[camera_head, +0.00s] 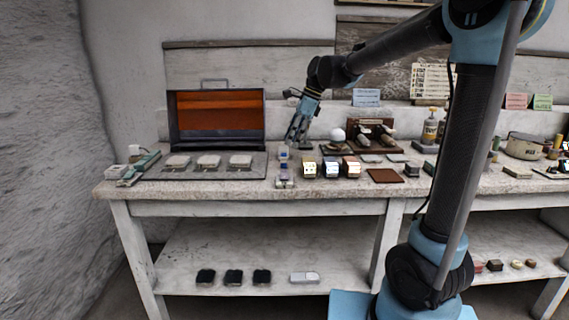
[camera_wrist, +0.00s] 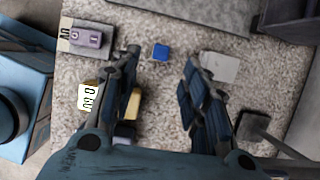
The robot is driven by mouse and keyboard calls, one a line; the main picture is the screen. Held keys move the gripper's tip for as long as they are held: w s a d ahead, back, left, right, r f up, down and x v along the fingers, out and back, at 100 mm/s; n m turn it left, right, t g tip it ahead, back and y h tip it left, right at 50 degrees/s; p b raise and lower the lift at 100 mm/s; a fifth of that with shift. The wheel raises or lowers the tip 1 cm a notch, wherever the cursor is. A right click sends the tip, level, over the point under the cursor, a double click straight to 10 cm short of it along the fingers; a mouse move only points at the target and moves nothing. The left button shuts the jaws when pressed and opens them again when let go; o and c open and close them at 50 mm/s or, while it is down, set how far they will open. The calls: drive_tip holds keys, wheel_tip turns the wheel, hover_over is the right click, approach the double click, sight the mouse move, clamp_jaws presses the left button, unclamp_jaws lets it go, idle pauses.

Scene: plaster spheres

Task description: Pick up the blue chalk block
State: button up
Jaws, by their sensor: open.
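The blue chalk block (camera_wrist: 160,51) is a small bright blue cube lying on the speckled stone top in the wrist view. It shows between and slightly beyond my two spread fingertips, with bare stone around it. My gripper (camera_wrist: 163,66) is open and empty, pointing down at the top. In the head view my gripper (camera_head: 298,138) hangs over the table near a short row of small bluish pieces (camera_head: 284,160). Which of these is the blue chalk block is too small to tell there.
A purple block (camera_wrist: 86,37) sits on a grey plate left of the fingers. A white-and-yellow numbered block (camera_wrist: 90,96) is close to the left finger. A pale grey slab (camera_wrist: 218,67) lies beside the right finger. An open orange-lined case (camera_head: 217,112) stands left.

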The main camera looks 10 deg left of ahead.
sight(284, 154)
drive_tip(key=shift+a+x, duration=0.15)
drive_tip(key=shift+x, duration=1.75)
drive_tip(key=shift+a+x, duration=0.15)
drive_tip(key=shift+x, duration=1.8)
drive_tip(key=shift+r, duration=0.15)
clamp_jaws()
